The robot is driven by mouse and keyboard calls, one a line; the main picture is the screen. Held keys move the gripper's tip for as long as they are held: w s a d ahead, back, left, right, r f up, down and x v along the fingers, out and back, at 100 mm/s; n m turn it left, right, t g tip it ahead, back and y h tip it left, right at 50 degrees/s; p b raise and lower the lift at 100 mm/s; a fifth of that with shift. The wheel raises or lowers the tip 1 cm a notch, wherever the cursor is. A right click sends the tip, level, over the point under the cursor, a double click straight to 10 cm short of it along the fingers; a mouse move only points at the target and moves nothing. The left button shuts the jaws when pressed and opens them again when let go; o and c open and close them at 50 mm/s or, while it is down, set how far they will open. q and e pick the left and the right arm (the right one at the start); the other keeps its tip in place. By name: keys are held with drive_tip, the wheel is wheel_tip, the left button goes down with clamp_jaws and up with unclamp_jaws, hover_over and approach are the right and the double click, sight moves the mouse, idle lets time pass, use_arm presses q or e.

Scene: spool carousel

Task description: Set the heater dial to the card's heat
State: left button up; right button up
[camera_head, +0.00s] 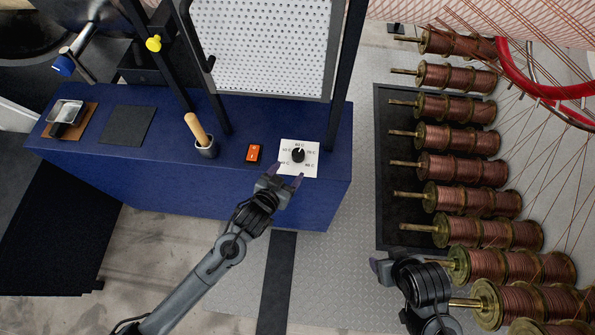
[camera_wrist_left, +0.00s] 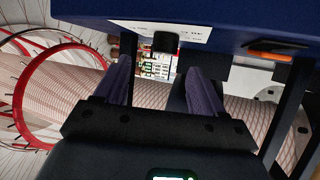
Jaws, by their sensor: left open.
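The heater dial (camera_head: 298,156) is a black knob on a white plate (camera_head: 312,170) with several temperature labels, on the blue bench. Its light mark seems to point toward the upper label; the exact setting is too small to read. My left gripper (camera_head: 284,178) is open at the plate's front edge, just short of the knob and apparently empty. In the left wrist view, the open fingers (camera_wrist_left: 156,76) are below the knob (camera_wrist_left: 165,42).
An orange switch (camera_head: 254,153) sits left of the plate. A cup with a wooden-handled tool (camera_head: 205,148) stands further left on the bench (camera_head: 315,205). A perforated panel (camera_head: 262,45) stands behind. Rows of copper spools (camera_head: 470,170) fill the right side.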

sight(297, 156)
use_arm(q)
drive_tip(key=shift+n+t, duration=0.5)
drive_tip(key=x, duration=0.2)
drive_tip(key=b+x, duration=0.1)
drive_tip(key=x, duration=0.5)
drive_tip(key=shift+w+a+b, duration=0.2)
drive_tip(key=shift+w+b, duration=0.05)
drive_tip(key=shift+b, duration=0.05)
drive_tip(key=shift+x, duration=0.9)
drive_tip(key=c, duration=1)
drive_tip(key=shift+o, duration=0.2)
